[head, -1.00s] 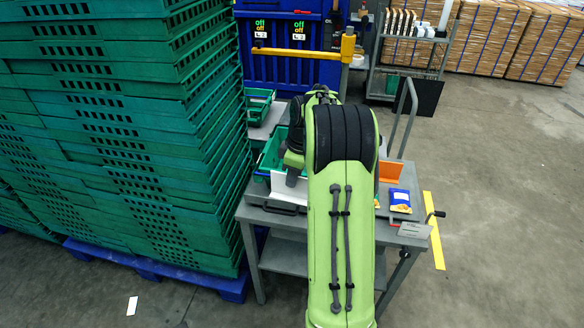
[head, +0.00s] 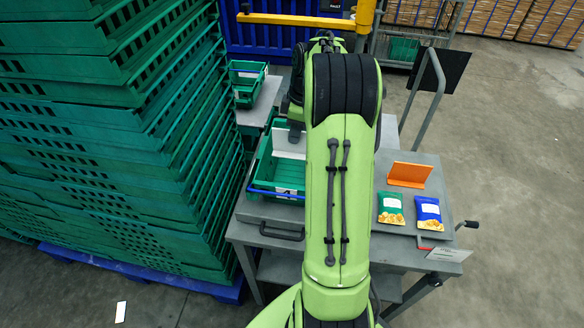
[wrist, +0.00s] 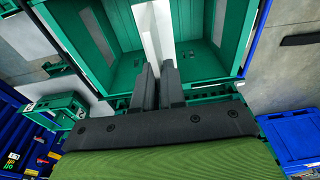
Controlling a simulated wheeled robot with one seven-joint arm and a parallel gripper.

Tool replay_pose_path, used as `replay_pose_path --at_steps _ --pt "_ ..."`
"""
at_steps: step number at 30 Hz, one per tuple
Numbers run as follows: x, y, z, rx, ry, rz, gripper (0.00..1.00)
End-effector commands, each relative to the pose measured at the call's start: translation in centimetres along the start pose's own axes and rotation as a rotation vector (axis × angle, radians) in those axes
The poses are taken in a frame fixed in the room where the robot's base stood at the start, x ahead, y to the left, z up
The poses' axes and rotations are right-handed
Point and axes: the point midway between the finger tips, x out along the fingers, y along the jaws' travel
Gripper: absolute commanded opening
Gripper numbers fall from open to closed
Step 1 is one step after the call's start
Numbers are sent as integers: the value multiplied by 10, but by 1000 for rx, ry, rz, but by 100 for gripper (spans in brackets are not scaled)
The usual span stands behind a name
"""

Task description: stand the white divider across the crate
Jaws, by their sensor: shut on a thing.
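The green crate (head: 263,168) stands on the grey table, left of my arm, and my arm hides its right side. The white divider (head: 289,146) shows as a pale panel at the crate. In the wrist view the divider (wrist: 149,30) is an upright white strip, with crate floor (wrist: 113,58) seen on both sides of it. My gripper (wrist: 160,72) is shut on the divider's near end. In the head view the fingers are hidden behind my arm. I cannot tell whether the divider's lower edge touches the crate floor.
Tall stacks of green crates (head: 110,130) rise close on the left. A green packet (head: 390,208), a blue packet (head: 428,212) and an orange plate (head: 409,174) are on the table's right side. A smaller green crate (head: 247,82) stands behind. Floor at right is open.

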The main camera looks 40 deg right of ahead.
Motion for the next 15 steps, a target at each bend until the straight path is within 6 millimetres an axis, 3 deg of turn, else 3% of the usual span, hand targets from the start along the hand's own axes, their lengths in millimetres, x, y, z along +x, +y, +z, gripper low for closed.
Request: replay_pose_path --at_steps 4,15 --pt "18 0 2 0 1 -1 0" --pt "91 -1 14 0 -1 -3 0"
